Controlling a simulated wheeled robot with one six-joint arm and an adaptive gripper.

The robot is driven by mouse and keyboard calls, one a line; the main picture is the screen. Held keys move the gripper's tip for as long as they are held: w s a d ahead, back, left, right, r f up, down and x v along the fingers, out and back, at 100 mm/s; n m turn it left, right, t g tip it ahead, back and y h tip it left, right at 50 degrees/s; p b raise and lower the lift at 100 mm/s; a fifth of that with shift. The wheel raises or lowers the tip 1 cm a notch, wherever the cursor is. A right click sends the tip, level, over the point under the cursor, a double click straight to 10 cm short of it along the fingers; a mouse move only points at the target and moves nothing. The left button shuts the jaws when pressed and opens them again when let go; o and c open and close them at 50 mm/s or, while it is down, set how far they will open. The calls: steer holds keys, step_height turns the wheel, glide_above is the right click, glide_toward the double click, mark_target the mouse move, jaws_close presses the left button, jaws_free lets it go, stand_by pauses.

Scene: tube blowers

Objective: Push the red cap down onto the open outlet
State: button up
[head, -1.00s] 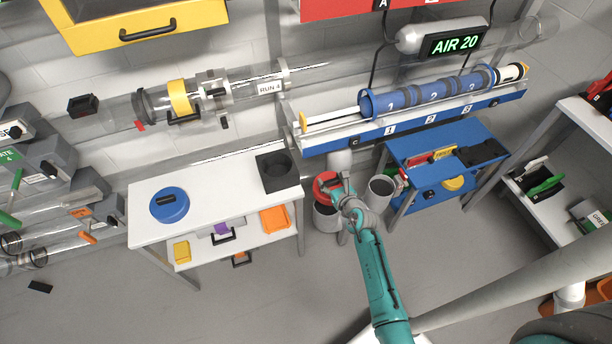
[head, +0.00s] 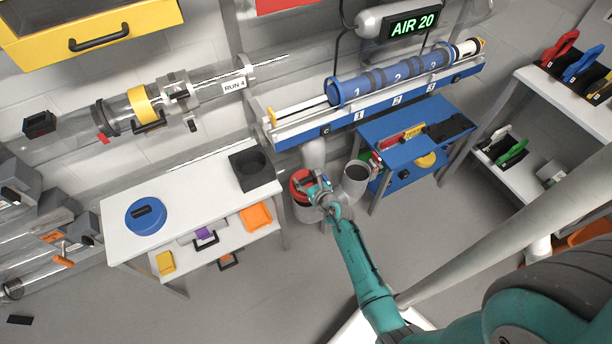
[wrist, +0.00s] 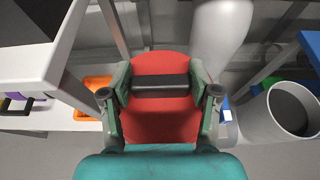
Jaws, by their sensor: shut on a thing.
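The red cap (head: 300,188) is in my gripper (head: 318,187). In the wrist view, the red cap (wrist: 160,118) is a round disc with a black bar handle (wrist: 160,86). My gripper (wrist: 160,95) has one finger at each end of that bar. In the head view, the cap is at the top of a grey upright outlet (head: 306,214), the left one of two. My gripper and the cap hide most of its mouth, so I cannot tell whether the cap is fully seated. The cap hides this outlet in the wrist view.
An open grey cylinder (head: 356,174) stands just right; it also shows in the wrist view (wrist: 288,112). A white table (head: 195,200) stands left, with a blue lid (head: 146,222) and a black block (head: 250,177). A blue table (head: 408,168) stands right. A pale pipe (head: 314,152) runs behind the cap.

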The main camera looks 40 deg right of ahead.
steer(key=shift+f, duration=3.9)
steer(key=shift+f, duration=0.2)
steer(key=o, duration=1.2)
steer(key=shift+o, duration=0.2)
steer(key=shift+s, duration=0.15)
steer(key=v, duration=1.1)
steer(key=shift+s+r, duration=0.2)
steer(key=shift+s, duration=0.1)
steer(key=shift+a, duration=0.1)
